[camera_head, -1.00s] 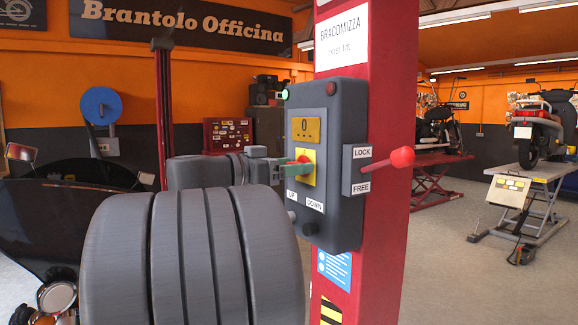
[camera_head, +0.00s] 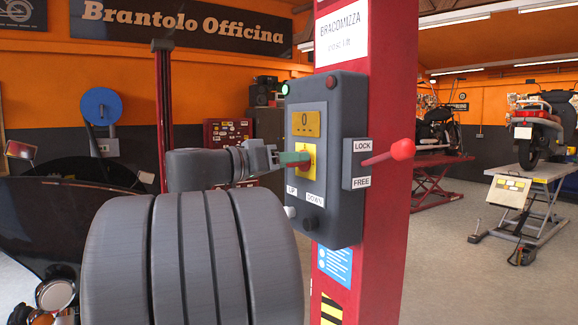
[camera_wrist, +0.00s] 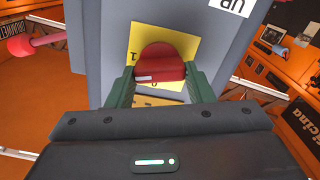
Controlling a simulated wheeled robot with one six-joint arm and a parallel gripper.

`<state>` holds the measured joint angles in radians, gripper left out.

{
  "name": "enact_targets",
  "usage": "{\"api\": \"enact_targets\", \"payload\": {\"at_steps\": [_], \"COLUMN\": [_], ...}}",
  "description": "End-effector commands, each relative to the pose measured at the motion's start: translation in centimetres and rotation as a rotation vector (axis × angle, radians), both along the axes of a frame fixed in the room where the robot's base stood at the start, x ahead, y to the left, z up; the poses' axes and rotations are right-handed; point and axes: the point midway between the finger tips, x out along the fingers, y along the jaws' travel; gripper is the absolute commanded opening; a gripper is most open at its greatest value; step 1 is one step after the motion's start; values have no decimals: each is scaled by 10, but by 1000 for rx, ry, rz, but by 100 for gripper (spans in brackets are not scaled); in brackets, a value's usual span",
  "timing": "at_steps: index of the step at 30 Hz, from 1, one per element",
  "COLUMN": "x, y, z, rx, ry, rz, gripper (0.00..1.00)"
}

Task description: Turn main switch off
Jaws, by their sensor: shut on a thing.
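The main switch is a red knob (camera_head: 307,163) on a yellow plate (camera_head: 311,150), on the front of a grey control box (camera_head: 343,130). My gripper (camera_head: 293,159) reaches it from the left, with its green fingers shut on the knob. In the wrist view the red knob (camera_wrist: 160,60) sits between the two green fingers of my gripper (camera_wrist: 162,74), one on each side. The yellow plate shows a "1" at the left and a "0" partly hidden below the knob. The knob's exact setting is hard to tell.
A green lamp (camera_head: 285,89) is bright on the box top. A red-tipped lever (camera_head: 390,154) marked LOCK/FREE sticks out at right. UP and DOWN controls lie below the switch. The box hangs on a red column (camera_head: 390,90). Motorcycle lifts stand farther right.

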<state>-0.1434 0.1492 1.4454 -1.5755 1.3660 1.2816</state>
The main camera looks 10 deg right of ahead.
Motion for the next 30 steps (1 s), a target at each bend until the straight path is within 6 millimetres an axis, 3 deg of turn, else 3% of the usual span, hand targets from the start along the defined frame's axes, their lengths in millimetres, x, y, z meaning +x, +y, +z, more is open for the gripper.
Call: {"api": "enact_targets", "payload": {"at_steps": [30], "x": [3], "y": [1], "z": [-1], "rx": [-326], "ry": [899], "rz": [0], "gripper": [24]}}
